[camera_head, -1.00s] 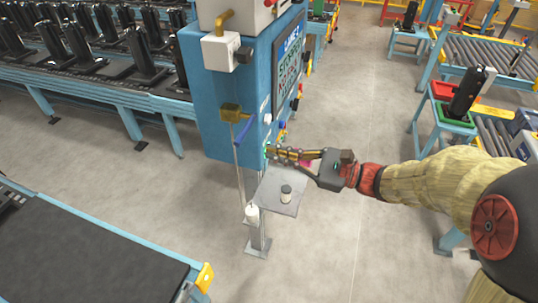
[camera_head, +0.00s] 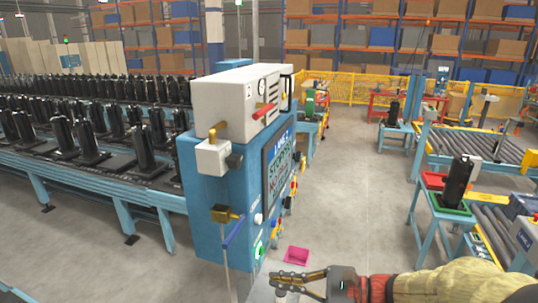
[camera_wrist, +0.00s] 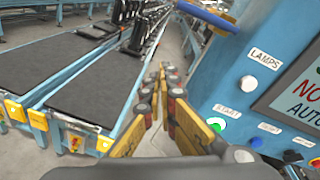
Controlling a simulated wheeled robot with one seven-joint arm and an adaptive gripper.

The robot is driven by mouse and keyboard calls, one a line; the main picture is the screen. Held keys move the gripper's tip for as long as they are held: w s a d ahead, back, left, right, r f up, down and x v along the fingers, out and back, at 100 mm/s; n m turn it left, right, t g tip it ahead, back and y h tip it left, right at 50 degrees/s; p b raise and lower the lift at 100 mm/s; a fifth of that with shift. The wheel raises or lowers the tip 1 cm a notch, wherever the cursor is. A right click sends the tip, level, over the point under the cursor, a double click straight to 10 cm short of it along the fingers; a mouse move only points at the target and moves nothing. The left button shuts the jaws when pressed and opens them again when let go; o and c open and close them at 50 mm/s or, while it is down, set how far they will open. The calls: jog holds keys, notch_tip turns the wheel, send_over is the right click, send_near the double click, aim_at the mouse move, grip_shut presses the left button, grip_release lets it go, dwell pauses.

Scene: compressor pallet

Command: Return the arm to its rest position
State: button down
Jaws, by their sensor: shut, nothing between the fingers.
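My gripper (camera_head: 276,279) is at the lower edge of the head view, its fingers pointing left, with nothing between them. It is in front of the blue control cabinet (camera_head: 205,180), below and a little right of a lit green button (camera_head: 260,249). In the wrist view my gripper's fingers (camera_wrist: 163,72) meet at their tips and hold nothing. There the cabinet (camera_wrist: 240,60) stands to the right, with the green button (camera_wrist: 216,124) apart from the fingers. My sleeved arm runs in from the lower right of the head view.
A conveyor (camera_head: 100,180) with rows of black compressors runs along the left. To the right, a stand holds a black compressor (camera_head: 457,182) beside a roller conveyor (camera_head: 485,150). A pink piece (camera_head: 297,255) lies near my gripper. The central floor (camera_head: 345,210) is clear.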

jog(key=s+d+f+n+g+h+b, duration=0.2)
jog(key=s+f+n+h+b, duration=0.15)
jog(key=s+f, duration=0.3)
jog(key=s+d+f+n+g+h+b, duration=0.2)
jog(key=s+d+f+n+g+h, duration=0.15)
jog(key=s+f, duration=0.35)
jog(key=s+d+f+n+t+h+b, duration=0.2)
jog(key=f+b, duration=0.5)
jog(key=b, duration=0.4)
jog(key=s+d+f+n+t+h+b, duration=0.2)
jog(key=d+f+n+t+h+b, duration=0.2)
jog(key=d+f+n+h+b, duration=0.3)
jog(key=d+b, duration=0.1)
jog(key=b, duration=0.4)
jog(key=shift+s, duration=0.15)
jog(key=c, duration=2.6)
grip_release()
jog(key=shift+d+f+t, duration=0.1)
jog(key=shift+t, duration=0.15)
